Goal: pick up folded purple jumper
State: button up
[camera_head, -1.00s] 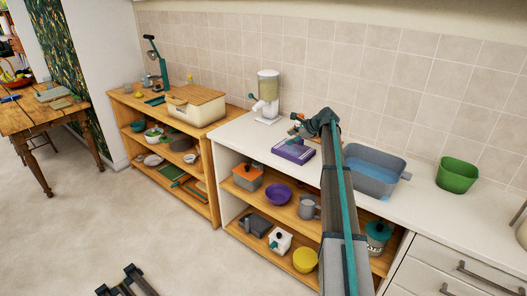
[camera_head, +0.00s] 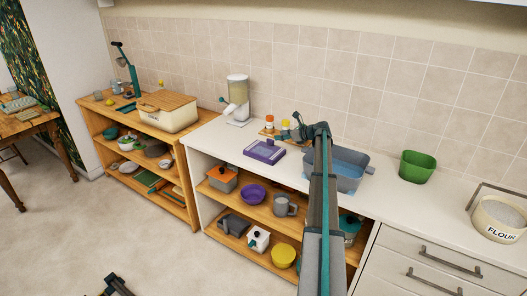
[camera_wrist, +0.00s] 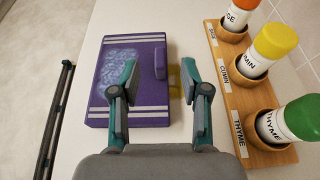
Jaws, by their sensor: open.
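A flat purple slab-like thing (camera_head: 264,151), the one purple thing that could be the folded jumper, lies on the white counter. In the wrist view the purple thing (camera_wrist: 118,76) has pale stripes across both ends, a mottled lighter patch and a raised purple tab on its right. My gripper (camera_wrist: 160,75) is open and empty. In the wrist view its left finger overlaps the purple thing's lower right part and its right finger is beyond its right edge. In the head view my gripper (camera_head: 296,132) is right of and behind the purple thing. I cannot tell its height.
A wooden spice rack (camera_wrist: 244,105) with orange, yellow and green-capped jars stands close right of my gripper. A grey-blue basin (camera_head: 350,170) and green tub (camera_head: 416,167) stand further right. A dispenser (camera_head: 238,98) stands behind left. Counter left of the purple thing is clear.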

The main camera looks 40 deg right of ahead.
aim_at(269, 139)
jog(key=shift+f, duration=0.85)
jog(key=shift+p+x, duration=0.55)
jog(key=shift+x, duration=0.85)
jog(key=p+x, duration=0.1)
jog(key=x, duration=0.3)
jog(key=shift+w+a+f+p, duration=0.1)
jog(key=shift+w+p, duration=0.15)
jog(key=shift+p, duration=0.15)
jog(key=shift+w+a+f, duration=0.1)
jog(key=shift+w+f, duration=0.05)
grip_shut()
